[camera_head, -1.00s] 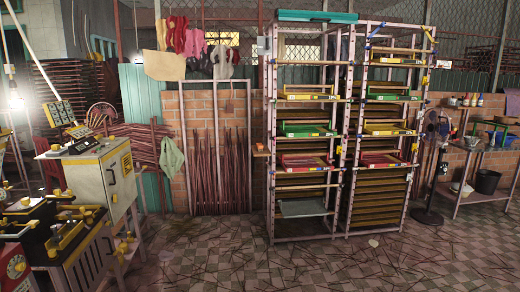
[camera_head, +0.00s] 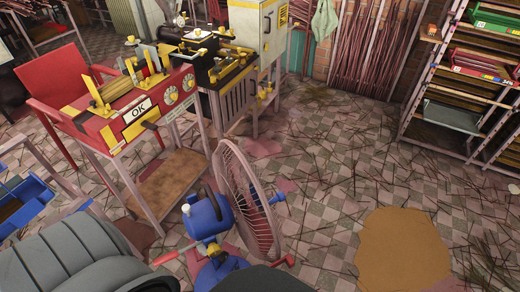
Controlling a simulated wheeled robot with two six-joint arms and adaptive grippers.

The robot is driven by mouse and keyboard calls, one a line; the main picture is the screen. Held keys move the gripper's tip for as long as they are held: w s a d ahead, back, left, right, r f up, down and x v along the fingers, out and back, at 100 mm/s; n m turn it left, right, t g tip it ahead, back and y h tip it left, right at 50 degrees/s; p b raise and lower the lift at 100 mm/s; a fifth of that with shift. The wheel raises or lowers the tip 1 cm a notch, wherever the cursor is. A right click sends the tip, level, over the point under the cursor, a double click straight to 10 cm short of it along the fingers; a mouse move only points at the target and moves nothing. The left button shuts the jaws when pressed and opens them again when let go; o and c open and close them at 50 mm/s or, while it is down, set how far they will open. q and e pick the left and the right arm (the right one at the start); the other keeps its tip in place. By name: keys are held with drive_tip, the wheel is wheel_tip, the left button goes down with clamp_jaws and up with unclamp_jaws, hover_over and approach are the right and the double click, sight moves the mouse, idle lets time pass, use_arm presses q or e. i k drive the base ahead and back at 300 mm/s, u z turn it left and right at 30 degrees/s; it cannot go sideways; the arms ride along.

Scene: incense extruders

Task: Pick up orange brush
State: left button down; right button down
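I cannot make out an orange brush for certain. A small orange item (camera_head: 431,33) sits at the left side of the rack at the upper right, too small to identify. Neither of my grippers shows in the head view.
A pedestal fan (camera_head: 247,203) with a blue motor stands at front centre. Behind it are a red machine (camera_head: 112,128) on a table and a black machine (camera_head: 235,85). A blue crate (camera_head: 22,205) is at left, a rack (camera_head: 455,114) at right. The floor between is open, with scattered sticks.

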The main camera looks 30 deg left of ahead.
sight(431, 28)
drive_tip(key=z, duration=2)
drive_tip(key=i, duration=0.75)
drive_tip(key=u, duration=1.65)
drive_tip(key=i, duration=1.75)
drive_tip(key=u, duration=1.5)
drive_tip(key=i, duration=2.05)
